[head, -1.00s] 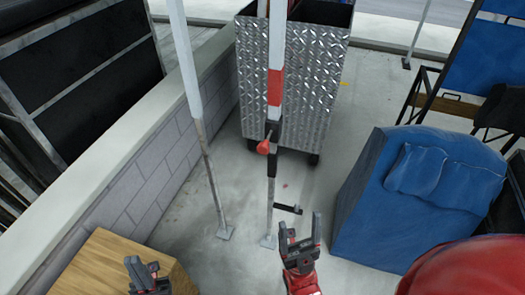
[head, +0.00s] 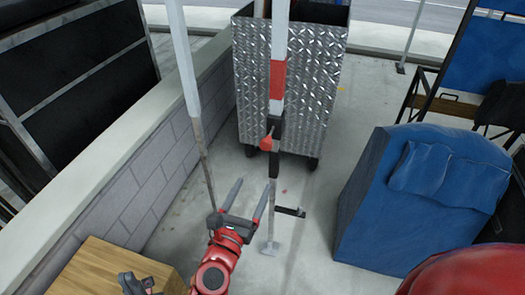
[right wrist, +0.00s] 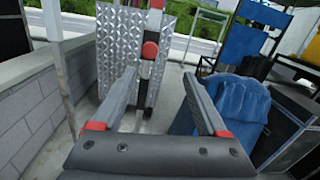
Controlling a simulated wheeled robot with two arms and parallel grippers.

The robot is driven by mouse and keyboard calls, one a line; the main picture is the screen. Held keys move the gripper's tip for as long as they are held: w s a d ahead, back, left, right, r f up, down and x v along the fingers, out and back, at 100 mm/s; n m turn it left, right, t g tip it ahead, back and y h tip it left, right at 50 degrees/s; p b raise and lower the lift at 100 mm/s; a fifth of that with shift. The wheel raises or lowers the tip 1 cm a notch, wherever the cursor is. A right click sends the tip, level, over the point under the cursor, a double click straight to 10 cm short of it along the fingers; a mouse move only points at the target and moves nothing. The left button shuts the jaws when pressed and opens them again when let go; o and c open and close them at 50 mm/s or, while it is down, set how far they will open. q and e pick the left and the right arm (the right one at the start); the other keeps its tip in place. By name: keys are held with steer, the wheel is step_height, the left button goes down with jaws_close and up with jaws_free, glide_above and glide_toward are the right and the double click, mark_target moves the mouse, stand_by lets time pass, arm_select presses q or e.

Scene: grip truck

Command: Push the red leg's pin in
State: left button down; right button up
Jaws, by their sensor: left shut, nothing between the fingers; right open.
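The red leg (head: 277,80) is a white upright pole with a red band. It stands in front of a metal cart, and its foot rests on the floor. Its pin has a red knob (head: 267,144) on a black collar, which also shows in the right wrist view (right wrist: 150,50). I cannot tell how far in the pin sits. My right gripper (head: 250,187) is open and empty, below the knob and near the lower leg. In the right wrist view its fingers (right wrist: 158,80) point toward the leg. My left gripper (head: 138,284) is shut and empty at the bottom left, partly cut off.
A second white pole (head: 188,80) stands left of the leg, beside a low block wall (head: 140,190). The diamond-plate cart (head: 315,85) is behind. A black crank handle (head: 291,212) juts from the leg. A blue-covered block (head: 375,215) stands right; a wooden box (head: 100,270) is lower left.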

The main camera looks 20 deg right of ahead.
mark_target(265, 147)
steer(key=shift+m+y, duration=0.3)
steer(key=shift+y, duration=0.2)
steer(key=p+x, duration=0.1)
steer(key=x, duration=0.4)
steer(key=p+x, duration=0.1)
steer(key=x, duration=0.4)
steer(key=a+p+x, duration=0.1)
steer(key=p+x, duration=0.1)
steer(key=x, duration=0.4)
steer(key=shift+w, duration=0.45)
steer(key=shift+w+d, duration=0.25)
steer(key=shift+w, duration=0.1)
jaws_close()
steer(key=shift+f, duration=0.1)
